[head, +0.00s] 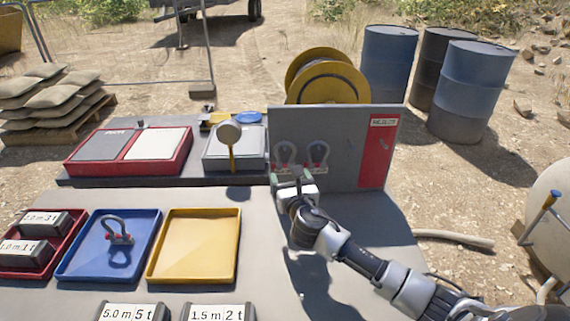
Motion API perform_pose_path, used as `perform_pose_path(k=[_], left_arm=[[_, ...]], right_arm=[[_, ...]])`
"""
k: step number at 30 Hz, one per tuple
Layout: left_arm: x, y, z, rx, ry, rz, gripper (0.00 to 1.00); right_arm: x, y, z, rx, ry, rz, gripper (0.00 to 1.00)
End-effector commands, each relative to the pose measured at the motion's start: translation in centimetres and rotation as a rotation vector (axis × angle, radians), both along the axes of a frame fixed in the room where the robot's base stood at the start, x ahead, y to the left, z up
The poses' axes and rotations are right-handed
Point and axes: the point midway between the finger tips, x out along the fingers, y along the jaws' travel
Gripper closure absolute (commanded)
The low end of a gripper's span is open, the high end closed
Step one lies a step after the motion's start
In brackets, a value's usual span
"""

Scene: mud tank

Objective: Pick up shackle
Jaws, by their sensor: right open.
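Two grey shackles with red pins show against the upright grey panel (340,123): a left one (285,153) and a right one (317,152). A third shackle (117,232) with a red pin is in the blue tray (78,272). My right gripper (289,173) is open at the panel, right at the lower part of the left shackle. It hides part of that shackle's pin, and I cannot tell whether the fingers touch it. My left gripper is not in view.
A yellow tray (195,245) is empty. A red tray (53,262) holds labelled blocks, and more labelled blocks stand at the front edge. A scale-like box with a yellow-handled mallet (230,140) is left of the panel. A red strip (377,155) marks the panel's right side.

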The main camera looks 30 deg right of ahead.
Motion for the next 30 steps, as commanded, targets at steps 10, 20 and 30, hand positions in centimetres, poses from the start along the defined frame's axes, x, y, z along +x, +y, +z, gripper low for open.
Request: perform_pose_path(k=[10,20,30], left_arm=[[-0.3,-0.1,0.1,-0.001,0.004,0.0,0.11],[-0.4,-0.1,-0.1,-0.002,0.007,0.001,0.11],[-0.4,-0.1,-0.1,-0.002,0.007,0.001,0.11]], right_arm=[[3.4,-1.0,0.1,0.001,0.0,-0.001,0.24],[7.2,-2.2,-0.1,0.001,0.001,0.001,0.24],[7.2,-2.2,-0.1,0.0,0.001,0.001,0.39]])
